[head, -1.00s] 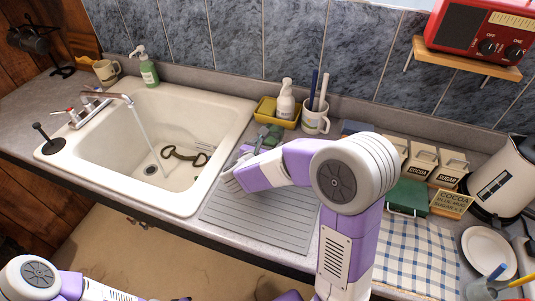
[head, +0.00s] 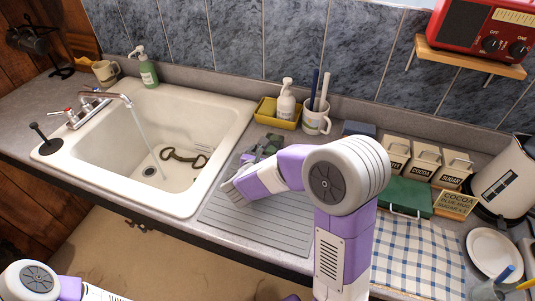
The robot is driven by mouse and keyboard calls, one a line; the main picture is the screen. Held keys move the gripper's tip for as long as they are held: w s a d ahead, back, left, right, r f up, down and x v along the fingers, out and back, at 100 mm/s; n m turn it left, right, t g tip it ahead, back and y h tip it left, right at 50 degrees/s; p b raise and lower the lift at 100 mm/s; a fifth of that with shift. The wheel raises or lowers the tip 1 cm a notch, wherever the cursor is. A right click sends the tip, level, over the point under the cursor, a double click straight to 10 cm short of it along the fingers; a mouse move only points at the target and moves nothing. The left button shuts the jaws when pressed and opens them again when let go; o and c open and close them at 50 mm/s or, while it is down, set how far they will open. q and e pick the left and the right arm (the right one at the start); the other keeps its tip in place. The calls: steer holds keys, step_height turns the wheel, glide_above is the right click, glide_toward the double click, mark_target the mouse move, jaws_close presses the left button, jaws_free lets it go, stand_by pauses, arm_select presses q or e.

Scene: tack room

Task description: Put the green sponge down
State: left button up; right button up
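My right gripper (head: 256,151) shows small and partly hidden behind my own wrist, over the far left part of the grey ridged drainer (head: 262,226), right of the sink. Its dark fingers appear shut on the green sponge (head: 269,141), of which only a small dull green part shows. The sponge is low, close to the counter. I cannot tell whether it touches the surface. My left arm shows only at the lower left corner, and its gripper is out of view.
The white sink (head: 100,165) with a running tap lies left. A yellow tray (head: 263,118) with a yellowish sponge and a white bottle (head: 286,103) stands behind, beside a mug of brushes (head: 315,121). Canisters (head: 426,163), a green box (head: 405,195) and a checked cloth (head: 412,258) are right.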

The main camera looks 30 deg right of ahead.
steer(key=shift+r+p, duration=0.45)
steer(key=p+v, duration=0.2)
steer(key=v, duration=1)
